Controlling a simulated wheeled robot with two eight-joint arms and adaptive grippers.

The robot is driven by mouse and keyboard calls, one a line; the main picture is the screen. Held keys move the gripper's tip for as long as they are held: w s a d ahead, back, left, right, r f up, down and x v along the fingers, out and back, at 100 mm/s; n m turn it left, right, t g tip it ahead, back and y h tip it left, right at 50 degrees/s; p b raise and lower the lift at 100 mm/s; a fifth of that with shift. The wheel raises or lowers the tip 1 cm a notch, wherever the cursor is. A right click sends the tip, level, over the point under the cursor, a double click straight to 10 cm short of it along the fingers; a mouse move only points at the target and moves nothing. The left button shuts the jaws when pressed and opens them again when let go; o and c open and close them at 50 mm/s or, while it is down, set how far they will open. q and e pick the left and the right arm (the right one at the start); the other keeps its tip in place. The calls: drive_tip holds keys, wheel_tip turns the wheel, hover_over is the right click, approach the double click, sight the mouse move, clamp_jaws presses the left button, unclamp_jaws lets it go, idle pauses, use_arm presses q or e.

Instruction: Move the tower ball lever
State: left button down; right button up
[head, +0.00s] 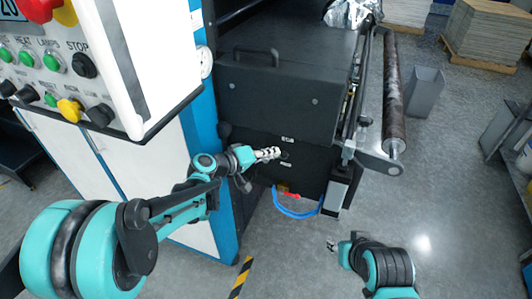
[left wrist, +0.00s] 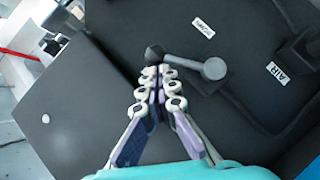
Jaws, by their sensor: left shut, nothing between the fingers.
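My left gripper (head: 277,153) reaches the dark lower front of the machine in the head view. In the left wrist view its fingers (left wrist: 157,75) are shut and empty, with the tips right at the ball; I cannot tell whether they touch it. In the head view the lever is too dark and small to make out. My right gripper (head: 332,245) is low at the bottom right, away from the machine.
White labels, one reading AIR (left wrist: 278,74), sit on the panel near the lever. A blue hose (head: 296,214) hangs below the panel. A control box (head: 110,60) juts out at upper left. A roller (head: 394,95) stands at the machine's right.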

sight(282, 158)
use_arm(q)
drive_tip(key=shift+s+d+f+m+y+p, duration=0.2)
drive_tip(key=shift+d+m+y+p, duration=0.25)
drive_tip(key=shift+m+y+p, duration=0.15)
idle(0.6)
drive_tip(key=shift+s+d+f+m+y+p, duration=0.25)
drive_tip(key=shift+d+f+m+y+p, duration=0.45)
drive_tip(key=shift+m+y, duration=0.3)
drive_tip(key=f+m+y, duration=0.1)
drive_tip(key=y, duration=0.1)
drive_tip(key=d+f+m+y+b, duration=0.1)
drive_tip(key=f+y, duration=0.1)
drive_tip(key=shift+s+f+m+t, duration=0.15)
drive_tip(key=shift+f+m+t, duration=0.15)
drive_tip(key=shift+m+t, duration=0.1)
drive_tip(key=shift+f, duration=0.15)
